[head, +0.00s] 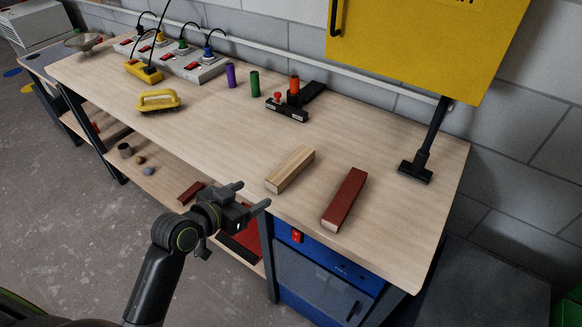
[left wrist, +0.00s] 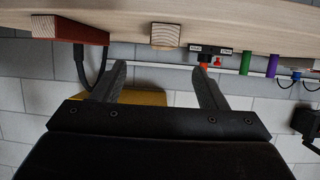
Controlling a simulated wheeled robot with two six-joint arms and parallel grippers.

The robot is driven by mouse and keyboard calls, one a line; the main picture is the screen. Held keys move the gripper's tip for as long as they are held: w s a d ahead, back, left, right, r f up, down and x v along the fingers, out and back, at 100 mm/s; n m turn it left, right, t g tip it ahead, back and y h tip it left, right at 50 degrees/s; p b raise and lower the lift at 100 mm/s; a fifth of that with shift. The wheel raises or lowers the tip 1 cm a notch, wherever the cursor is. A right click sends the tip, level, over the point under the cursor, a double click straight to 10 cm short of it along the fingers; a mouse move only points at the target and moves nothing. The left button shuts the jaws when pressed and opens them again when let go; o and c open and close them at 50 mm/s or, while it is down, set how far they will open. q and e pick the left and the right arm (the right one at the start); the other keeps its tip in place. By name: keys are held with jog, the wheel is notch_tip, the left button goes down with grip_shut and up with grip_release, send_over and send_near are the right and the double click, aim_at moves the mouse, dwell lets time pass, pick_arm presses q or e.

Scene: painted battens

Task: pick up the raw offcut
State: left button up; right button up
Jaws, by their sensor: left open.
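The raw offcut (head: 290,170) is a bare, pale wooden block with visible grain. It lies flat on the workbench near the front edge in the head view. Its end face shows in the left wrist view (left wrist: 166,36), above the gap between my fingers. A red-painted batten piece (head: 344,200) lies to its right, with a pale end; it also shows in the left wrist view (left wrist: 68,27). My left gripper (head: 252,194) is open and empty, in front of the bench edge, to the lower left of the raw offcut and apart from it. My right gripper is not in view.
The workbench (head: 220,125) is clear around both blocks. A yellow brush (head: 158,101), a green cylinder (head: 255,83), a purple cylinder (head: 230,75) and a black holder (head: 287,110) stand farther back. A black post foot (head: 415,172) stands at the right. A lower shelf (head: 160,175) holds small items.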

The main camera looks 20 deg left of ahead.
aim_at(274, 180)
pick_arm(q)
jog(key=p+x, duration=0.1)
jog(key=x, duration=0.7)
jog(key=shift+w+d+f, duration=0.1)
jog(key=shift+w+d, duration=0.05)
jog(key=shift+w, duration=0.05)
jog(key=shift+w+d+f+p, duration=0.15)
jog(key=shift+w+p, duration=0.25)
jog(key=shift+w, duration=0.3)
jog(key=shift+p+x, duration=0.4)
jog(key=shift+x, duration=1.55)
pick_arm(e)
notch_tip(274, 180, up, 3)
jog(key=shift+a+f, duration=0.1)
pick_arm(q)
jog(key=c, duration=1.1)
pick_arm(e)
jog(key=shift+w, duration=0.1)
